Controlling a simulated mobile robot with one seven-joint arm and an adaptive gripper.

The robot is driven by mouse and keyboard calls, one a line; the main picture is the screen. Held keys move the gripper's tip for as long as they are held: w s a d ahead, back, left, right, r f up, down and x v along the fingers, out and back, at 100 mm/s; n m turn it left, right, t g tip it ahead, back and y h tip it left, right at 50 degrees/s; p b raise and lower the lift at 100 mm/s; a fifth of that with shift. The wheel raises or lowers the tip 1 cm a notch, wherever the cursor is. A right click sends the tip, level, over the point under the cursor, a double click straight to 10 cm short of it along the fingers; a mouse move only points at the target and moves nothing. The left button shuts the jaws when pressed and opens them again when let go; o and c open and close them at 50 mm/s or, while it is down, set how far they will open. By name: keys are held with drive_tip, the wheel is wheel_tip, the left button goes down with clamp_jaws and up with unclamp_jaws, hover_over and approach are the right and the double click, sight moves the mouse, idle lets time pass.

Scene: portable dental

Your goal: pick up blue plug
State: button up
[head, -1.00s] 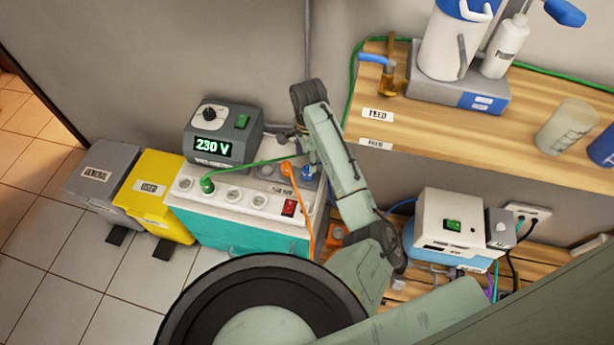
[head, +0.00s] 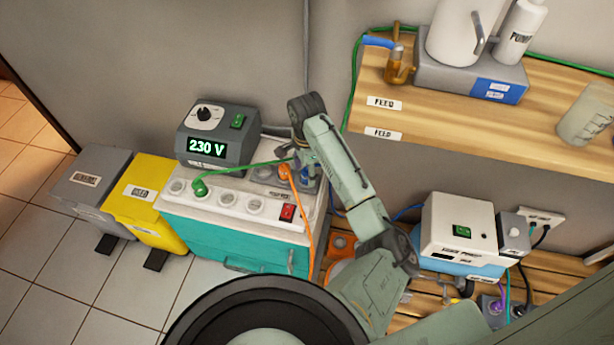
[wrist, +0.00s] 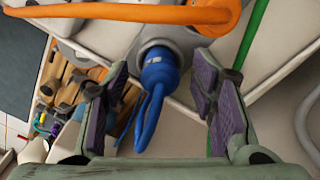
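The blue plug (wrist: 158,72) with its looped blue cord sits in a grey round socket (wrist: 165,42) in the wrist view. My gripper (wrist: 161,74) is open, with one purple-padded finger on each side of the plug and visible gaps between. In the head view the plug (head: 308,182) shows only as a small blue patch beside my arm at the right end of the white-topped socket unit (head: 228,182). My arm largely hides my fingers there.
A green plug (head: 199,188) and an orange plug (head: 285,171) with cords sit in the same unit. The 230 V box (head: 218,132) stands behind it. A wooden shelf (head: 450,115) is at right. An orange cable (wrist: 170,13) crosses close above the blue plug.

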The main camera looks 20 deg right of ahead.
sight(306, 170)
clamp_jaws()
idle(0.5)
wheel_tip(306, 170, up, 10)
drive_tip(key=shift+p, duration=0.7)
